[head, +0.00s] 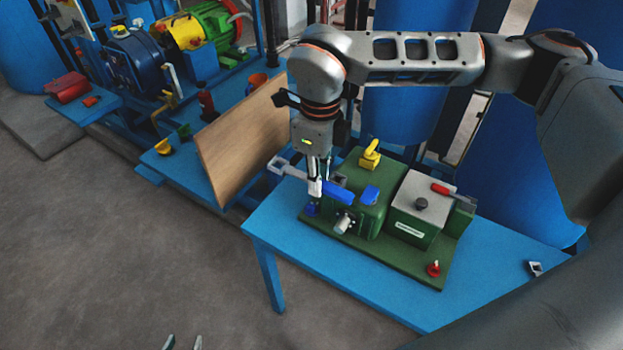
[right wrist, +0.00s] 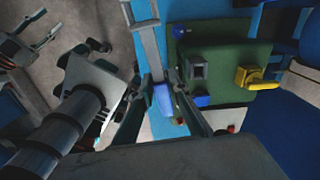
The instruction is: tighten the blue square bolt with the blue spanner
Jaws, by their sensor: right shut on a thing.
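The spanner has a blue handle (head: 338,193) and a grey end (head: 280,165) that points left in the head view. My right gripper (head: 315,190) is shut on the spanner, above the left part of the green machine (head: 345,240). In the right wrist view, the spanner's blue handle (right wrist: 163,98) lies between the fingers. A small blue piece (head: 311,209) shows below my right gripper, and another blue piece (head: 370,193) sits on the green block. I cannot tell which is the square bolt. My left gripper (head: 182,343) is open and empty at the bottom edge.
The green machine stands on a blue table (head: 490,265). It also carries a yellow valve handle (head: 370,152), a red-handled lever (head: 442,189) and a red knob (head: 433,268). A wooden board (head: 235,140) stands behind, left. The floor at front left is clear.

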